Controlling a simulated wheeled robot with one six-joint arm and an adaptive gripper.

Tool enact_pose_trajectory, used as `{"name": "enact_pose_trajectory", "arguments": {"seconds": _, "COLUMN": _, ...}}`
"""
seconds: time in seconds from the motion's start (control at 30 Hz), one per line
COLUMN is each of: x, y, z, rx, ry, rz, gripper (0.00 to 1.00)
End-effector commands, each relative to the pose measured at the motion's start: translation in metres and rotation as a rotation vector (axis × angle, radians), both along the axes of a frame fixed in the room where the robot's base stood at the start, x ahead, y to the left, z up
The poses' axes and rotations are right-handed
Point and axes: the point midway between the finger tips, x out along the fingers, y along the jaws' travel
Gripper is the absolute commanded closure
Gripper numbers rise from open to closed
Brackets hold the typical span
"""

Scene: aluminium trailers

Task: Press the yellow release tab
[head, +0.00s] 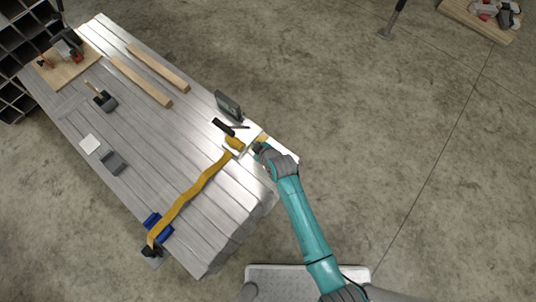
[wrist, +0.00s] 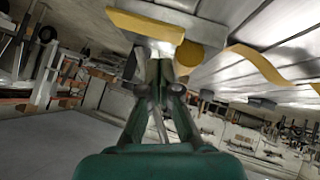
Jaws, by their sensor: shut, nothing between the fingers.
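The yellow tab (wrist: 145,25) shows in the wrist view as a flat bar along the edge of a pale metal part. In the head view a small yellow patch (head: 262,138), probably the same tab, shows just above my gripper (head: 258,148) at the bench's right corner. In the wrist view my gripper (wrist: 160,65) has its fingers together and empty. The fingertips are close to the metal part below the tab in the picture; I cannot tell whether they touch.
A yellow strap (head: 190,193) runs from a rounded yellow end (head: 235,143) across the aluminium deck (head: 160,130) to a blue item (head: 157,227). A dark grey box (head: 229,104) and a black-handled tool (head: 223,126) lie near the gripper. Open floor lies to the right.

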Motion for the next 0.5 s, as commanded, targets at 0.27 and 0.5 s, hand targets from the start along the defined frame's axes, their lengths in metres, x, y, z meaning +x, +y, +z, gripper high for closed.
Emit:
{"name": "enact_pose_trajectory", "arguments": {"seconds": 0.27, "x": -0.019, "y": -0.019, "z": 0.033, "rx": 0.002, "ry": -0.002, "rz": -0.003, "gripper": 1.0}}
{"name": "enact_pose_trajectory", "arguments": {"seconds": 0.5, "x": -0.039, "y": -0.039, "z": 0.06, "rx": 0.0, "ry": -0.001, "rz": -0.002, "gripper": 1.0}}
